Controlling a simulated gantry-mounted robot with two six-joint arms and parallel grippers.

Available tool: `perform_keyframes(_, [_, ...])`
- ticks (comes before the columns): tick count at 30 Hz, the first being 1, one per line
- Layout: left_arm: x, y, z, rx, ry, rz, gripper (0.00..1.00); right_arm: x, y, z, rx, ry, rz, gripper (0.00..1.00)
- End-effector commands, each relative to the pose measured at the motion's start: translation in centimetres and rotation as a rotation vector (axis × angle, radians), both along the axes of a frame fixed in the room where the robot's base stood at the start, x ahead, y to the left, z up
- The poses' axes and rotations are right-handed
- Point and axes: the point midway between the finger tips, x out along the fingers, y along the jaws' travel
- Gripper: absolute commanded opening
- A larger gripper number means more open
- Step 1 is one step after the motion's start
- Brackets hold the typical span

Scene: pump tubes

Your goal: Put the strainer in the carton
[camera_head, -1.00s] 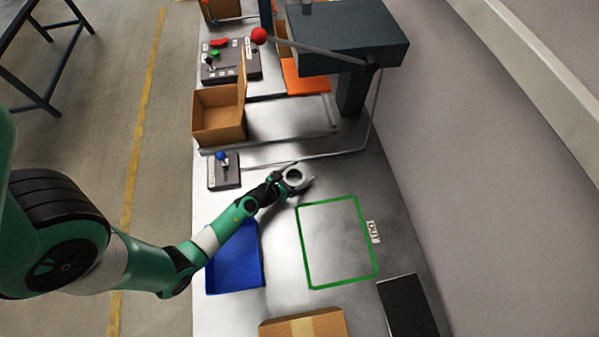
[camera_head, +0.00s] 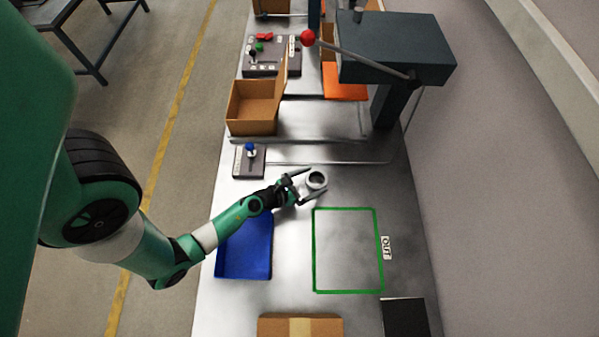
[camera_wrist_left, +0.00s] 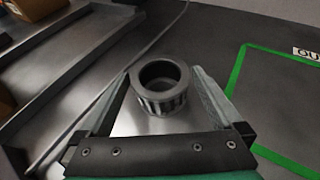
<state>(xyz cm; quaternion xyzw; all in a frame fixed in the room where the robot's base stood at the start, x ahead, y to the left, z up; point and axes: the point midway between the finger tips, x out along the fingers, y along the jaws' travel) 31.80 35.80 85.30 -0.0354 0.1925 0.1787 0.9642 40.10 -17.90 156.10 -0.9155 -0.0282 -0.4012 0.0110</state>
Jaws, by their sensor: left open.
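The strainer (camera_head: 316,181) is a short grey ring with slotted sides and an open top. It stands upright on the metal table, above the green-outlined square. My left gripper (camera_head: 311,185) is open, with its fingers on either side of the strainer. In the left wrist view the strainer (camera_wrist_left: 161,88) shows between the fingers of my left gripper (camera_wrist_left: 163,84); I cannot tell whether either finger touches it. An open cardboard carton (camera_head: 253,108) stands at the table's left edge, further up. My right gripper is not in view.
A blue tray (camera_head: 245,250) lies below my left forearm. A control box with a blue knob (camera_head: 249,160) sits between carton and gripper. A dark press (camera_head: 396,55) with a red-balled lever (camera_head: 308,38) stands beyond. A closed box (camera_head: 300,327) is at the bottom. The green square (camera_head: 347,250) is empty.

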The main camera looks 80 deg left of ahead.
Motion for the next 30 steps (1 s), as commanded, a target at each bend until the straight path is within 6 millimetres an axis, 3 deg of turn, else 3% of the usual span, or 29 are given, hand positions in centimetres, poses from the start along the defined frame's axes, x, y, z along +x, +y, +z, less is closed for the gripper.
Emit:
perform_keyframes(3, [-2.8,-1.0,1.2,-0.001,0.001,0.006,1.00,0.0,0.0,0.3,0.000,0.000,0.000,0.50])
perform_keyframes(7, [-4.9,-1.8,2.0,-0.001,0.001,0.006,1.00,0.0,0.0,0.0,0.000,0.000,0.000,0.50])
perform_keyframes(14, [-6.3,-2.4,2.8,0.001,-0.002,0.002,1.00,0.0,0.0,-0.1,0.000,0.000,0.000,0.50])
perform_keyframes(23, [-6.2,-2.4,2.8,0.001,-0.001,0.001,1.00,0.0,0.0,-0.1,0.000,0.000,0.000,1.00])
perform_keyframes(30, [-6.2,-2.4,2.8,0.000,-0.001,0.000,1.00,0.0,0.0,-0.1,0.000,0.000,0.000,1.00])
